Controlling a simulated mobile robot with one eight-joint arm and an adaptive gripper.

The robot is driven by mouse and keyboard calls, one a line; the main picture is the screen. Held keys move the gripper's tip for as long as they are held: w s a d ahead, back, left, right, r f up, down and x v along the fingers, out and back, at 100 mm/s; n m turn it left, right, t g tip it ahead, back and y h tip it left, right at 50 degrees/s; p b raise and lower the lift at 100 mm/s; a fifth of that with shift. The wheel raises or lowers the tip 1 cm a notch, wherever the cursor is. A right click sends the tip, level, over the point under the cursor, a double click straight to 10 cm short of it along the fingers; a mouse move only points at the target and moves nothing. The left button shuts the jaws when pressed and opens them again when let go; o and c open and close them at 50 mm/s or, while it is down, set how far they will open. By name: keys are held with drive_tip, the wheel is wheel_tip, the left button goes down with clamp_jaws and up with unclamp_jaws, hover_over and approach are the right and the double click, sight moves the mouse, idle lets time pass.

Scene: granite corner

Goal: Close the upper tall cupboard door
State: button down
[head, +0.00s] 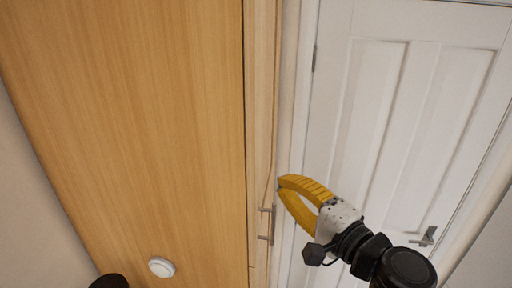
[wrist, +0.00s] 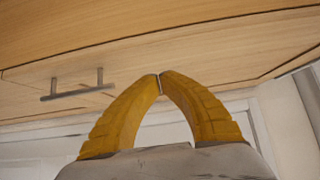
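The tall wooden cupboard (head: 140,120) fills the left of the head view as a broad panel. A narrow wooden front (head: 260,110), seen at a steep angle along its right edge, appears to be the upper door. A metal bar handle (head: 272,225) is on it. How far the door stands open is not clear. My gripper (head: 282,183) is just right of this front, near the handle, its yellow fingertips together. In the wrist view the fingertips (wrist: 160,80) meet with nothing visible between them, in front of the wood and right of the handle (wrist: 77,92). Contact cannot be told.
A white panelled door (head: 400,110) with a lever handle (head: 425,237) stands at the right, close behind my arm. A white round fitting (head: 161,267) is at the lower part of the wooden panel. A pale wall (head: 35,200) is at the far left.

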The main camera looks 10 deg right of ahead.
sight(257, 179)
drive_tip(key=a, duration=0.2)
drive_tip(key=w+a, duration=0.1)
drive_tip(key=a, duration=0.1)
drive_tip(key=shift+w+a, duration=0.2)
drive_tip(key=shift+a, duration=0.2)
drive_tip(key=shift+w, duration=0.1)
drive_tip(key=shift+r, duration=0.1)
